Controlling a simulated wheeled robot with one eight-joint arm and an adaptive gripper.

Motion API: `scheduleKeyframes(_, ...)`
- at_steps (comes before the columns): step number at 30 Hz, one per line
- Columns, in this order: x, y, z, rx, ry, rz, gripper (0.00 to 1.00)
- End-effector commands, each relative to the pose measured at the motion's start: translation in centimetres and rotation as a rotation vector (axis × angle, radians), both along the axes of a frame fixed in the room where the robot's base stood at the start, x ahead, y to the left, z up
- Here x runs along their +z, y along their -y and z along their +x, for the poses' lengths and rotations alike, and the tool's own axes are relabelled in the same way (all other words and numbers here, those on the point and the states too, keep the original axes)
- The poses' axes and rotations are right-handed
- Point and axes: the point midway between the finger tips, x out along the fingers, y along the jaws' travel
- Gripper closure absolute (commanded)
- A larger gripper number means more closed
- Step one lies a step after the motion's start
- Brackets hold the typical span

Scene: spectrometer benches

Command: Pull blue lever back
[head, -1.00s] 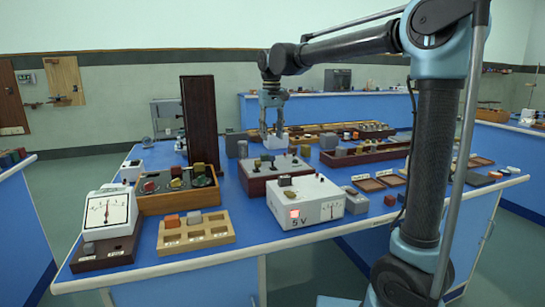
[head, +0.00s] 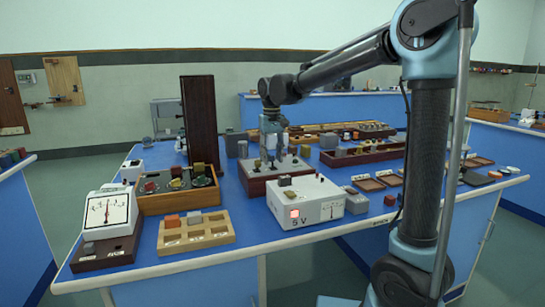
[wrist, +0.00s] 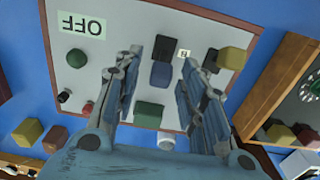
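The lever box (head: 258,185) has a pale top panel and brown sides and stands mid-bench. In the wrist view its panel (wrist: 105,12) shows an upside-down OFF label. A blue block-shaped lever top (wrist: 161,75) sits near the panel's middle, with a black block (wrist: 162,48) just beyond it. My gripper (head: 271,154) is over the panel, pointing down. In the wrist view my gripper (wrist: 161,60) is open, with one finger on each side of the blue lever. Gaps show on both sides; I cannot tell its height above the panel.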

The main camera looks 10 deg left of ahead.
Motion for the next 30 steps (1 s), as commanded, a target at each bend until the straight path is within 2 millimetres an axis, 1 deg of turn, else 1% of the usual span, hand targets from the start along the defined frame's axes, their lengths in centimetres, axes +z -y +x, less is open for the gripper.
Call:
scheduleKeyframes(1, 0.0, 0.0, 0.0, 0.0, 0.0, 0.0, 0.75)
scheduleKeyframes(4, 0.0, 0.0, 0.0, 0.0, 0.0, 0.0, 0.98)
scheduleKeyframes(5, 0.0, 0.0, 0.0, 0.0, 0.0, 0.0, 1.0)
scheduleKeyframes(17, 0.1, 0.2, -0.2, 0.0, 0.029, 0.018, 1.0)
scheduleKeyframes(23, 0.2, 0.6, -0.7, 0.0, 0.108, 0.065, 1.0)
scheduleKeyframes(30, 0.3, 1.1, -1.7, 0.001, 0.261, 0.159, 1.0)
